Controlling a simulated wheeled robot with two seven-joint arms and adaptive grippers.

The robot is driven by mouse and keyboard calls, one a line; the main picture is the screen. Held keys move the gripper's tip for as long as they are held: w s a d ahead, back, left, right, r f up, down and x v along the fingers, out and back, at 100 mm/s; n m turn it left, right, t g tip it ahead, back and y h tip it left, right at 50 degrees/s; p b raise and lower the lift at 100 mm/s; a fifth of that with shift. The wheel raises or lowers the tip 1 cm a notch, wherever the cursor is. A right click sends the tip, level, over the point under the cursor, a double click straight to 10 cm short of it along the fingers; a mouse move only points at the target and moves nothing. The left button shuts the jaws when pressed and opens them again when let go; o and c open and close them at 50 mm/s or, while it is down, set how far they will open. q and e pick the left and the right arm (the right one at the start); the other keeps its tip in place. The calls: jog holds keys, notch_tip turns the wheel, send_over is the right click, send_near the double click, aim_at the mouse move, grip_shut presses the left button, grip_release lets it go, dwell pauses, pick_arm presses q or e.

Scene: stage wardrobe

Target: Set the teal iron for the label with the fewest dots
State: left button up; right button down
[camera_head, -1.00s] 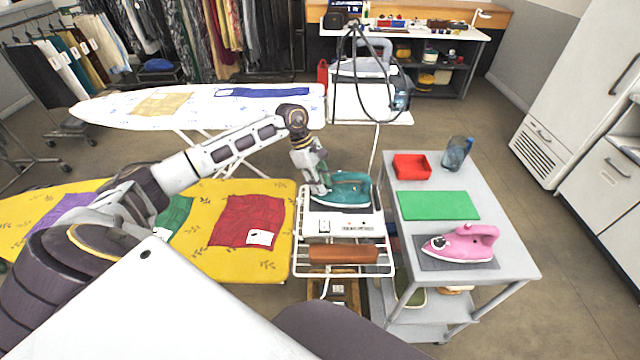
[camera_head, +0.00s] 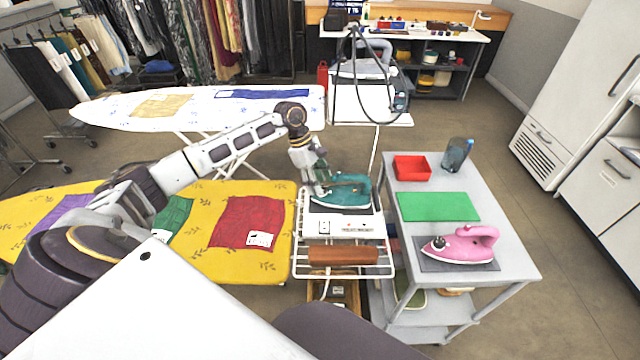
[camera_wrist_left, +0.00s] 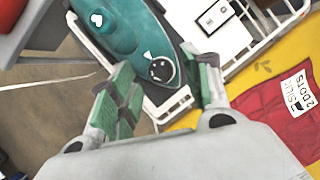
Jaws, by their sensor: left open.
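The teal iron (camera_head: 348,192) rests on the stand at the end of the yellow ironing board. It also shows in the left wrist view (camera_wrist_left: 118,32), with a round dark dial (camera_wrist_left: 161,69) and a white pointer mark beside it. My left gripper (camera_head: 319,186) is over the iron's left end. In the wrist view my left gripper (camera_wrist_left: 166,76) is open, with its green-padded fingers on either side of the dial; contact cannot be told. A red cloth (camera_head: 240,222) carries a white label (camera_head: 260,239), which reads "SILK 2 DOTS" in the wrist view. My right gripper is out of view.
Green (camera_head: 172,216) and purple cloths lie on the yellow board (camera_head: 215,262), partly behind my arm. A grey cart (camera_head: 505,245) at right holds a pink iron (camera_head: 465,246), green mat (camera_head: 438,206), red tray (camera_head: 411,168) and dark cup (camera_head: 457,154). A white board (camera_head: 200,112) stands behind.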

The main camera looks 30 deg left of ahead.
pick_arm(q)
jog(key=v, duration=1.1)
jog(key=shift+f, duration=0.1)
dwell(0.5)
